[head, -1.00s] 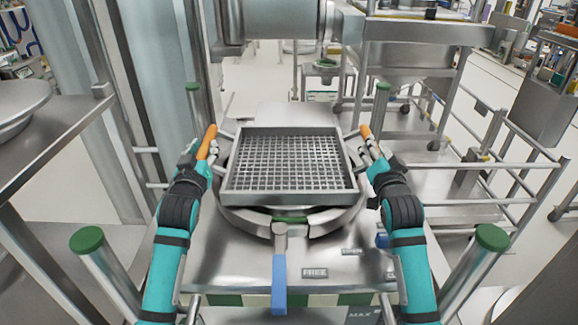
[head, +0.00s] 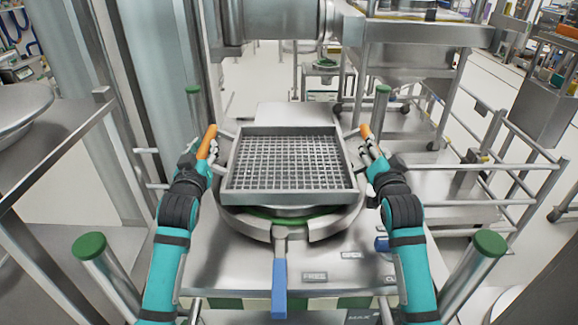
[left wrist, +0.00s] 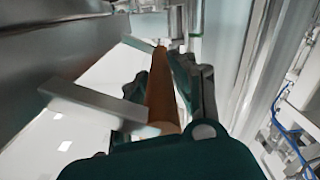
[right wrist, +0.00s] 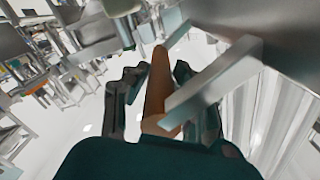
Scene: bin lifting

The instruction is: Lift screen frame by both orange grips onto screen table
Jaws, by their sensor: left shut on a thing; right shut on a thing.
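The screen frame (head: 230,188) is a square metal tray with a mesh floor, in the middle of the head view. It sits above a round metal ring (head: 258,226) on a steel table (head: 225,272). An orange grip is on each side of it. My left gripper (head: 203,160) is shut on the left orange grip (head: 208,141), also seen in the left wrist view (left wrist: 160,85). My right gripper (head: 369,153) is shut on the right orange grip (head: 365,131), also seen in the right wrist view (right wrist: 157,88).
A blue-handled lever (head: 279,285) points toward me from the ring. Green-capped posts (head: 88,240) stand at the table's corners. A metal shelf with a bowl (head: 20,108) is at the left; steel rails and a cart (head: 440,180) are at the right.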

